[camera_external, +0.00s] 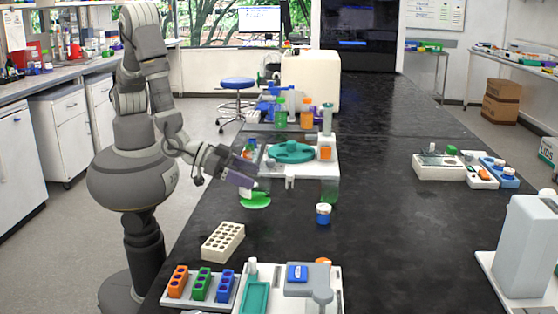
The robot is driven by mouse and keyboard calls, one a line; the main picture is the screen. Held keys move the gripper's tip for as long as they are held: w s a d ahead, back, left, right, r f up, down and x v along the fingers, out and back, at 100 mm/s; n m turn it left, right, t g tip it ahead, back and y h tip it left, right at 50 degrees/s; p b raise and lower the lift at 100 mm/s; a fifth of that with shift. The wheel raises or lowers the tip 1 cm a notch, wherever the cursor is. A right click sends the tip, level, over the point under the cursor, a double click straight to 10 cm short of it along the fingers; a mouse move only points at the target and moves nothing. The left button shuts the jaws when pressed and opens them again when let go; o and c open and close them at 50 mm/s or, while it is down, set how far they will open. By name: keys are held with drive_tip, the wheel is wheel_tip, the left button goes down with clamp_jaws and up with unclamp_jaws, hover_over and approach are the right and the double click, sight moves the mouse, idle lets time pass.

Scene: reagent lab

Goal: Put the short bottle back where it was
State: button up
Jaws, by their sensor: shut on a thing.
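My gripper (248,183) is at the near left side of the black bench, pointing down and to the right. It is shut on a small, pale, see-through object that I take to be the short bottle (262,186); the jaws hide much of it. A green round patch (256,203) shows right below it. I cannot tell whether the bottle touches it. A small blue bottle with a white lid (323,214) stands upright to the right, apart from my gripper.
Behind is a white station with a teal disc (291,152). A cream rack (222,242) and coloured tube racks (201,284) lie nearer. The bench's middle right (390,220) is clear.

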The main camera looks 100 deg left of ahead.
drive_tip(key=shift+w+d+f, duration=0.1)
drive_tip(key=shift+w+f, duration=0.05)
drive_tip(key=shift+w, duration=0.15)
drive_tip(key=shift+f+b, duration=1)
drive_tip(key=shift+f, duration=0.6)
drive_tip(key=shift+f, duration=0.1)
drive_tip(key=o, duration=1)
drive_tip(key=shift+o, duration=0.2)
